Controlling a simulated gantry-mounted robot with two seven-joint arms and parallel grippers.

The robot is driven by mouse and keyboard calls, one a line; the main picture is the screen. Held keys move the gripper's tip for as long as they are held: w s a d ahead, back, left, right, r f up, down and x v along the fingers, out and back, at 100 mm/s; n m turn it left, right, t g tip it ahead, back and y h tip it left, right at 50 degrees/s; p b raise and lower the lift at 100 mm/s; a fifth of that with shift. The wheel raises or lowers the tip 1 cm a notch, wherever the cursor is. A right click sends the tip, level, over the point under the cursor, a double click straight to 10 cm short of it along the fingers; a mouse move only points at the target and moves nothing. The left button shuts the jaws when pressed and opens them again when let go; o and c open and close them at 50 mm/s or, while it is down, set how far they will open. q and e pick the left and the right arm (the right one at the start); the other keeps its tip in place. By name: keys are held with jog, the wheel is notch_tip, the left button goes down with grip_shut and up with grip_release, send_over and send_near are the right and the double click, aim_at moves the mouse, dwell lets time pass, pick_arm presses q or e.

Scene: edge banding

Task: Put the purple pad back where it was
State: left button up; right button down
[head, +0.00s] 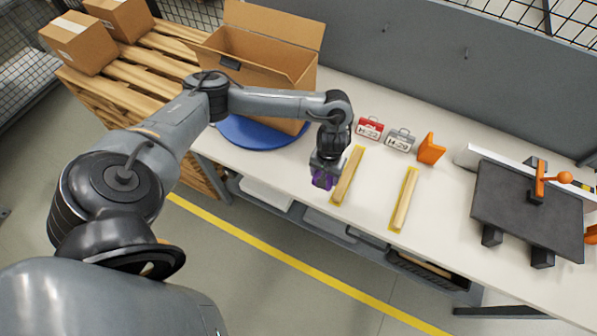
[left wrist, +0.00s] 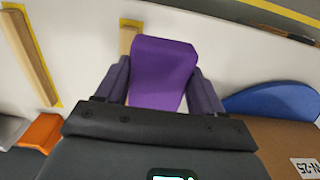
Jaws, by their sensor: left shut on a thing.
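The purple pad (left wrist: 162,72) is between the two fingers of my left gripper (left wrist: 163,85) in the left wrist view. The gripper is shut on it. In the head view the pad (head: 322,180) shows below my left gripper (head: 322,172), near the front edge of the white table (head: 265,165), just left of a wooden strip (head: 348,176). Whether the pad touches the table is hard to tell. My right gripper is not in view.
A second wooden strip (head: 404,200) lies on the table to the right. Red (head: 370,128) and grey (head: 399,140) tagged boxes and an orange block (head: 431,149) stand behind. An open carton (head: 262,65) sits on a blue disc (head: 245,133). A dark fixture (head: 525,208) is at the right.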

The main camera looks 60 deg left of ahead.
pick_arm(q)
jog(key=s+a+f+b, duration=0.1)
jog(key=a+f+b, duration=0.1)
jog(key=a, duration=0.1)
jog(key=s+a+f+b, duration=0.1)
jog(key=a+f+b, duration=0.1)
jog(key=a, duration=0.2)
jog(key=s+a+f+b, duration=0.1)
jog(key=a+f, duration=0.2)
jog(key=shift+s+a+b, duration=0.15)
jog(key=shift+s+b, duration=0.05)
jog(key=shift+b, duration=0.2)
jog(key=shift+s+a+f, duration=0.1)
jog(key=shift+a, duration=0.25)
jog(key=shift+f+b, duration=0.45)
jog(key=shift+f, duration=1.5)
jog(key=shift+f, duration=0.15)
jog(key=o, duration=0.9)
jog(key=shift+o, duration=0.2)
